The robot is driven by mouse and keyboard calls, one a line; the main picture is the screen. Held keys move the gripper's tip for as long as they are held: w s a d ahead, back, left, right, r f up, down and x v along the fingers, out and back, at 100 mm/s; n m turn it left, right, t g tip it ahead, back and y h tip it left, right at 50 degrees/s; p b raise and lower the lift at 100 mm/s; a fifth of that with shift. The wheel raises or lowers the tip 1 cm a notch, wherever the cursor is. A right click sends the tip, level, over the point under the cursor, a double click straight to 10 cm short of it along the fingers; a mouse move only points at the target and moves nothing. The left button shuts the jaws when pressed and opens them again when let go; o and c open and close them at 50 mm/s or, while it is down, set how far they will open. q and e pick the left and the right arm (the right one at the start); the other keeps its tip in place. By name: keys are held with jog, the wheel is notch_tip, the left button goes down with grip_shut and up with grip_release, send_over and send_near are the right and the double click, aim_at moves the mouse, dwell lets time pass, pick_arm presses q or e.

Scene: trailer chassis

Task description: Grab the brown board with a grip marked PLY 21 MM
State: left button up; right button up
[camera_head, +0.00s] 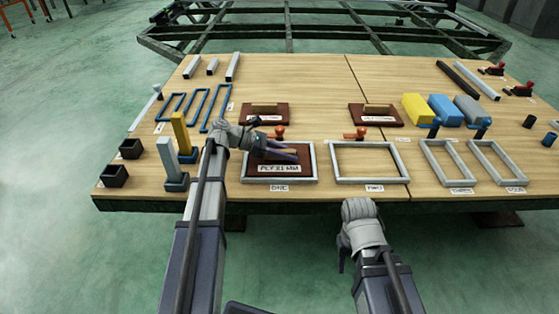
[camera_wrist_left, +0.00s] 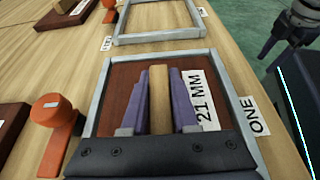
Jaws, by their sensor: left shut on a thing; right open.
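The brown board (camera_head: 252,168) marked PLY 21 MM lies inside the grey frame (camera_head: 316,165) labelled ONE. It also shows in the left wrist view (camera_wrist_left: 122,82), with its label partly covered. A pale wooden grip (camera_wrist_left: 159,95) stands on the board. My left gripper (camera_head: 292,153) is above the board, and its purple fingers (camera_wrist_left: 160,100) are shut on the grip from both sides. I cannot tell whether the board is lifted at all.
Two other brown boards with grips lie behind, one at the middle (camera_head: 265,119) and one further right (camera_head: 376,121). An empty frame (camera_head: 407,163) lies right of ONE. An orange-red clamp (camera_head: 279,132) stands close behind ONE. Yellow (camera_head: 180,133) and grey (camera_head: 167,158) posts stand left.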

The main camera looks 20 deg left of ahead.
pick_arm(q)
grip_shut()
dwell(0.8)
